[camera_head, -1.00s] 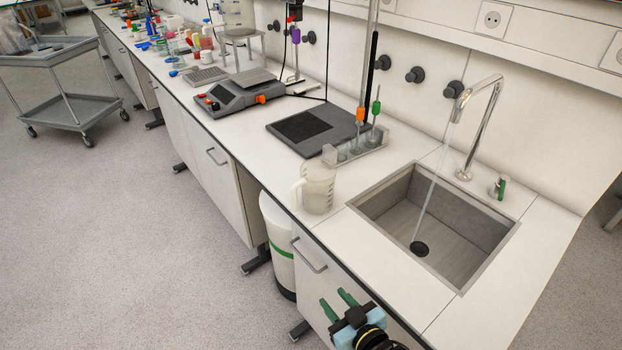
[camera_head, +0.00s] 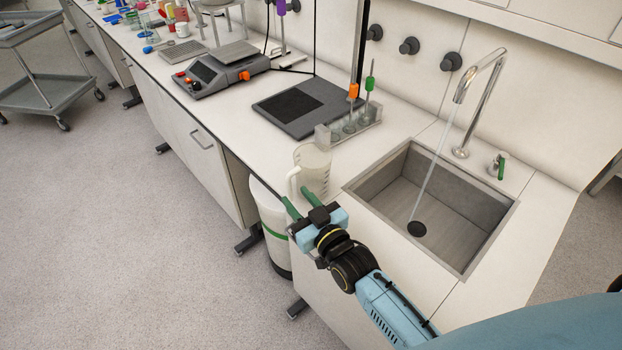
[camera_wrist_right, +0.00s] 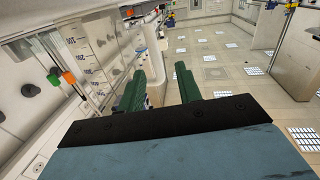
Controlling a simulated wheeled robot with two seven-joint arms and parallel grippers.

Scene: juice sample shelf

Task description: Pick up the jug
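The jug (camera_head: 314,172) is a clear, whitish measuring jug standing upright on the counter left of the sink. Its handle faces left, toward the counter's front edge. My right gripper (camera_head: 296,197) is just in front of the jug's handle side, its two green fingers apart and empty. In the right wrist view the jug's marked wall (camera_wrist_right: 85,55) fills the left side. A pale upright part, seemingly its handle, shows between the open fingers (camera_wrist_right: 159,68). I cannot tell whether the fingers touch it. My left gripper is not in view.
The sink (camera_head: 432,210) with running water from the tap (camera_head: 482,100) is right of the jug. A rack with tubes (camera_head: 350,128) and a dark plate (camera_head: 296,104) stand behind it. A white bin (camera_head: 268,215) is below the counter. The floor at left is open.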

